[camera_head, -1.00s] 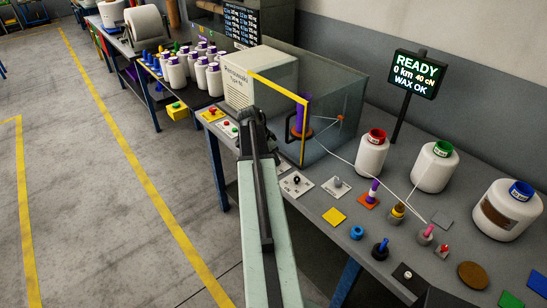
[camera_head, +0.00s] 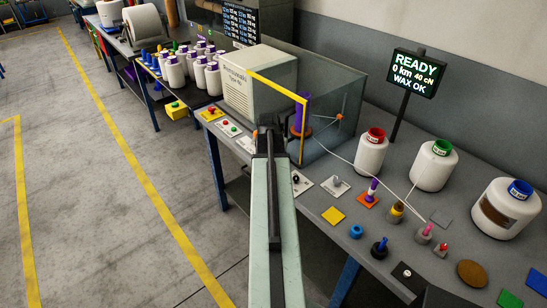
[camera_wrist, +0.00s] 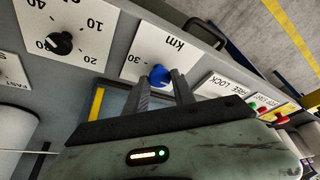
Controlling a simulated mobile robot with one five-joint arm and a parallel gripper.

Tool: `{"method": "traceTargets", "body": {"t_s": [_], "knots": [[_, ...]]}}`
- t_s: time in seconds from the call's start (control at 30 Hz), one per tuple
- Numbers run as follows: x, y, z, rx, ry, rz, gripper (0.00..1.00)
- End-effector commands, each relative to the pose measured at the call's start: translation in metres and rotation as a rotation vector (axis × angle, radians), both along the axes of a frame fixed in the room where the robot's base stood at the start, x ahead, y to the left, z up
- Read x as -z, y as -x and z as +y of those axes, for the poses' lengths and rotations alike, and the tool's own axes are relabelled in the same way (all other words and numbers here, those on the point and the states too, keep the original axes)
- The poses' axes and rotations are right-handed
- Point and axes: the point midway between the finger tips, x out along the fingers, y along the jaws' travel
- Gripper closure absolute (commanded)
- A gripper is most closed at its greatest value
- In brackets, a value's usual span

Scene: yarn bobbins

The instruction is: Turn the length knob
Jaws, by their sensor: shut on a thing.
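The length knob (camera_wrist: 158,75) is the blue knob on a white plate marked "km" (camera_wrist: 165,42) in the wrist view. My gripper (camera_wrist: 161,78) has one finger on each side of it and is shut on it. The knob's lower part is partly covered by the fingers. In the head view my gripper (camera_head: 268,135) is at the bench's front edge, beside the glass enclosure, and hides the knob there.
A black knob (camera_wrist: 61,43) on a numbered plate is left of the km plate. The "free lock" plate (camera_wrist: 226,86) and red and green buttons lie to the right. The glass enclosure (camera_head: 340,95) with its yellow frame stands close behind my gripper.

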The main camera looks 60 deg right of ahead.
Motion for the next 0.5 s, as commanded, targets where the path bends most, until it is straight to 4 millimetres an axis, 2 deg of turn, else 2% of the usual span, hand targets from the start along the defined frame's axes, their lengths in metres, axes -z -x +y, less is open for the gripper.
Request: {"method": "traceTargets", "body": {"t_s": [0.5], "knots": [[0.0011,0.0032,0.0015,-0.091,-0.006,0.006,1.00]]}}
